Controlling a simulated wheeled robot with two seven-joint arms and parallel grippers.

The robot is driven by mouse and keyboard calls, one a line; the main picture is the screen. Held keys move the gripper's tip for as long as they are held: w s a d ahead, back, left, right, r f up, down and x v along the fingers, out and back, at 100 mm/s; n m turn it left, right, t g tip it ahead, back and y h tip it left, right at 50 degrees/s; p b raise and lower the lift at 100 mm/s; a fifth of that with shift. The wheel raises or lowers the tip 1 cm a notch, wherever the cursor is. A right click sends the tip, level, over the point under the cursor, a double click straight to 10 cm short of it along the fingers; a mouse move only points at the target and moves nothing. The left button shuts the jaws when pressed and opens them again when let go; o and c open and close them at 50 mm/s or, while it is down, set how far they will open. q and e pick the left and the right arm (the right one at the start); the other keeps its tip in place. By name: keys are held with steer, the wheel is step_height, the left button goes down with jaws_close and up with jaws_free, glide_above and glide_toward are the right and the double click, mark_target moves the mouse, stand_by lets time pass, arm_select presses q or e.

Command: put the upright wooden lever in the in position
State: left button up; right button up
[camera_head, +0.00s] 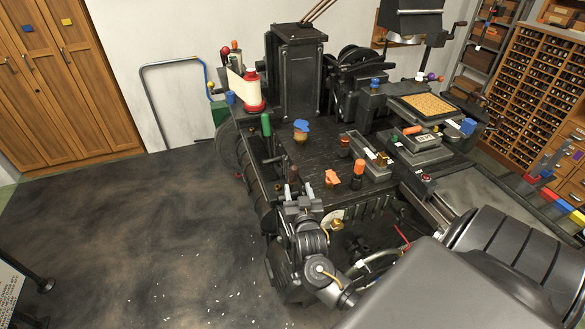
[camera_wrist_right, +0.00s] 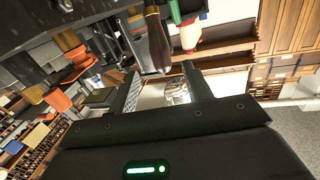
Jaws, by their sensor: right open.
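The upright wooden lever (camera_head: 294,174) is a dark brown handle at the front left edge of the black machine (camera_head: 300,155). In the right wrist view, its brown tapered grip (camera_wrist_right: 158,45) shows at top centre, its rounded end near the gap between my fingers. My right gripper (camera_head: 302,195) is at the machine's front edge, close by the lever. Its two fingers also show apart in the right wrist view (camera_wrist_right: 163,84), with nothing clamped between them. Whether a finger touches the lever I cannot tell. The lever's base is partly hidden by my gripper. My left gripper is not in view.
Close by on the machine stand a green handle (camera_head: 266,125), a blue-topped knob (camera_head: 301,127), an orange knob (camera_head: 332,178) and an orange-topped handle (camera_head: 359,167). A red and white container (camera_head: 252,95) stands behind. Open floor (camera_head: 130,230) lies to the left.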

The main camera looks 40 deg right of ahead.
mark_target(294, 176)
steer(key=p+x, duration=0.2)
steer(key=x, duration=0.7)
steer(key=shift+w+d, duration=0.1)
steer(key=shift+w, duration=0.1)
steer(key=shift+w+d+f+p, duration=0.1)
steer(key=shift+w+d+p, duration=0.2)
steer(key=shift+w, duration=0.25)
steer(key=shift+c, duration=0.3)
jaws_close()
